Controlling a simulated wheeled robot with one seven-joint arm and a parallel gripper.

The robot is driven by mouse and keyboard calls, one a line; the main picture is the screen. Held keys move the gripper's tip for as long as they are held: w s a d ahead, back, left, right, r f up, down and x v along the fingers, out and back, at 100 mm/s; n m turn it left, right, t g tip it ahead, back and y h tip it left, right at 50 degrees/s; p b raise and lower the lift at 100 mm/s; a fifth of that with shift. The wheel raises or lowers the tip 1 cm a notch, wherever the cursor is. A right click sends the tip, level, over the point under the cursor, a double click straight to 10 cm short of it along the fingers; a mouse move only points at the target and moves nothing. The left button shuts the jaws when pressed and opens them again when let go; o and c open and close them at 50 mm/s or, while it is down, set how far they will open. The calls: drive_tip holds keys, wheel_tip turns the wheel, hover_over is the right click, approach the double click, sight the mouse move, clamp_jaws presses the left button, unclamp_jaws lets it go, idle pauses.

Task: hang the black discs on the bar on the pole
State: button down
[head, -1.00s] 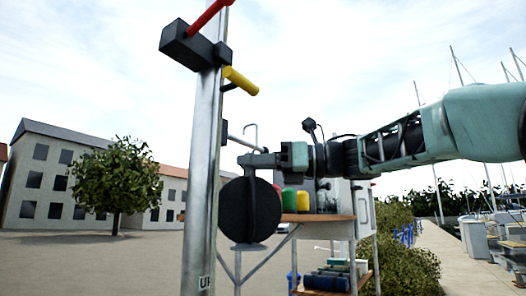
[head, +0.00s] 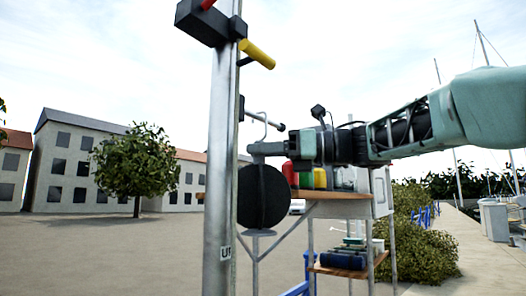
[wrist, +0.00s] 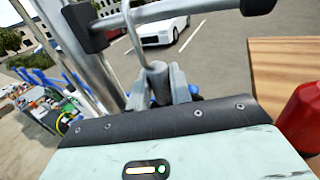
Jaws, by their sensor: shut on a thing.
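The black discs (head: 264,196) hang upright below my gripper (head: 266,149), with a shallow grey dish under them. My gripper is shut on the knob at their top, and a thin wire hook rises above it. In the wrist view my gripper (wrist: 167,88) grips this grey knob, with the wire beyond. The pole (head: 222,150) stands just left of the discs. Its grey bar (head: 263,119) sticks out rightward to a black end; it crosses the top of the wrist view (wrist: 170,14). Hook and bar overlap in the picture; I cannot tell whether they touch.
A yellow bar (head: 257,54) and a black block (head: 208,22) with a red bar sit higher on the pole. A stand with a wooden shelf (head: 340,195) carries red, green and yellow things behind my gripper. A red thing (wrist: 303,118) is close right of my wrist.

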drive_tip(key=c, duration=1.2)
unclamp_jaws()
drive_tip(key=s+d+b, duration=0.1)
drive_tip(key=d+b, duration=0.1)
drive_tip(key=d, duration=0.3)
drive_tip(key=s+d+b, duration=0.1)
drive_tip(key=d+b, duration=0.1)
drive_tip(key=d, duration=0.4)
drive_tip(key=s+d+b, duration=0.1)
drive_tip(key=d+b, duration=0.2)
drive_tip(key=d, duration=0.3)
drive_tip(key=shift+s+d, duration=0.1)
drive_tip(key=shift+s, duration=0.05)
